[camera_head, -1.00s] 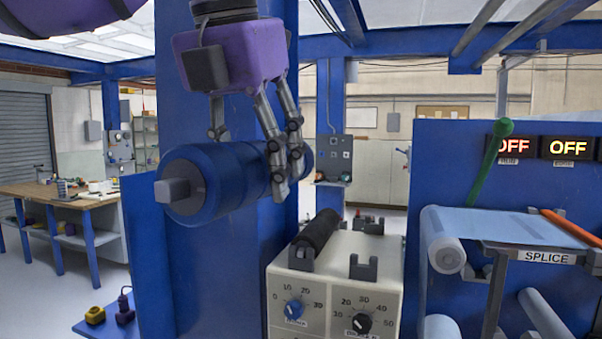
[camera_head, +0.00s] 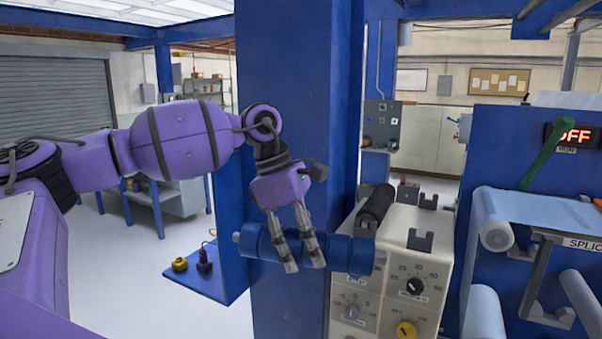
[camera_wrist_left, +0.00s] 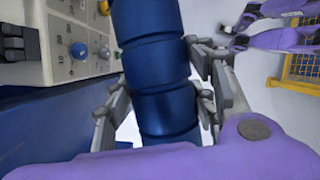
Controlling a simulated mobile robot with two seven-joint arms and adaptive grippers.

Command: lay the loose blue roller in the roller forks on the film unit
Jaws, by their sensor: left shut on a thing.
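My left gripper (camera_head: 304,268) is shut around the middle of the blue roller (camera_head: 341,250), which lies nearly level. In the left wrist view the gripper's fingers (camera_wrist_left: 158,108) sit on both sides of the blue roller (camera_wrist_left: 155,60). The film unit (camera_head: 440,262) is the beige box to the right. The roller's right end overlaps the unit's front in the picture, below its top. Dark roller forks (camera_head: 420,240) on the unit's top hold nothing at the right. A black roller (camera_head: 376,203) lies at the top's left side.
A blue column (camera_head: 290,100) stands behind the gripper. A blue panel with white film rolls (camera_head: 497,235) and a green-handled lever (camera_head: 540,155) is at the right. A low blue shelf with a yellow object (camera_head: 180,264) is at the left.

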